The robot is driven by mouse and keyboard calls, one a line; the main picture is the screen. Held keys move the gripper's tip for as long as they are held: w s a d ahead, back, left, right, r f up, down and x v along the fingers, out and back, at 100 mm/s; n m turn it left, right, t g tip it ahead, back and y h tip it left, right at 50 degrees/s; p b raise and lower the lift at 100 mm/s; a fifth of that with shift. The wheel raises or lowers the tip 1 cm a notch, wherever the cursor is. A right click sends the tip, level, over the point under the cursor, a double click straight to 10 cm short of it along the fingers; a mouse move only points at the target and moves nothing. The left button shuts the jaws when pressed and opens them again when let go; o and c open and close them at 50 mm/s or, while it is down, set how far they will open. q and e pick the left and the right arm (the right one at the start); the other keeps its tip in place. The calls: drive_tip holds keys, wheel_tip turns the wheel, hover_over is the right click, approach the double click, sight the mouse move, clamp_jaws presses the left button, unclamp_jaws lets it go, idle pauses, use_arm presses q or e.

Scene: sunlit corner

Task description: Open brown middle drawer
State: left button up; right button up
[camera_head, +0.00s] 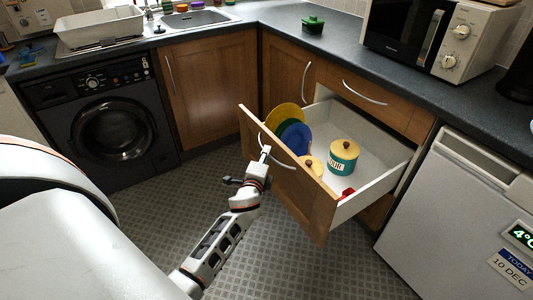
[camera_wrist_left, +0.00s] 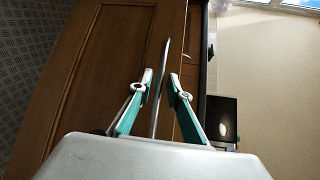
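The brown middle drawer (camera_head: 288,188) is pulled well out of the cabinet in the head view, showing its white interior. Its curved metal handle (camera_head: 277,152) is on the brown front. My left gripper (camera_head: 265,153) is at the handle's left part. In the left wrist view, the gripper's two teal fingers (camera_wrist_left: 159,82) are apart, with a metal handle bar (camera_wrist_left: 162,70) between them and gaps on both sides. Inside the drawer are upright coloured plates (camera_head: 292,130), a teal and yellow jar (camera_head: 343,156) and a small red item (camera_head: 348,193). My right gripper is not in view.
A closed upper drawer (camera_head: 365,92) sits above the open one. A microwave (camera_head: 420,38) and a green pot (camera_head: 312,24) stand on the worktop. A white appliance (camera_head: 450,215) is at the right and a dark washing machine (camera_head: 105,120) at the left. The floor in between is clear.

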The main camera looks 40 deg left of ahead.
use_arm(q)
drive_tip(key=shift+x, duration=1)
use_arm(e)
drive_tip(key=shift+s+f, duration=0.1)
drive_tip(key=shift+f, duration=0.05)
use_arm(q)
drive_tip(key=shift+c, duration=0.4)
clamp_jaws()
drive_tip(key=shift+w, duration=0.1)
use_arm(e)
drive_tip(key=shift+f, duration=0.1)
use_arm(q)
drive_tip(key=shift+w+d+b, duration=0.15)
drive_tip(key=shift+w+b, duration=0.1)
drive_tip(key=shift+b, duration=0.05)
drive_tip(key=w+d, duration=0.1)
drive_tip(key=w, duration=0.1)
drive_tip(key=w+b, duration=0.1)
drive_tip(key=w, duration=0.1)
drive_tip(key=w+d+b, duration=0.1)
drive_tip(key=w, duration=0.1)
drive_tip(key=shift+w+d+f, duration=0.2)
drive_tip(key=shift+d, duration=0.15)
drive_tip(key=shift+w+d+r, duration=0.1)
drive_tip(key=shift+w+r, duration=0.05)
drive_tip(key=shift+w, duration=0.05)
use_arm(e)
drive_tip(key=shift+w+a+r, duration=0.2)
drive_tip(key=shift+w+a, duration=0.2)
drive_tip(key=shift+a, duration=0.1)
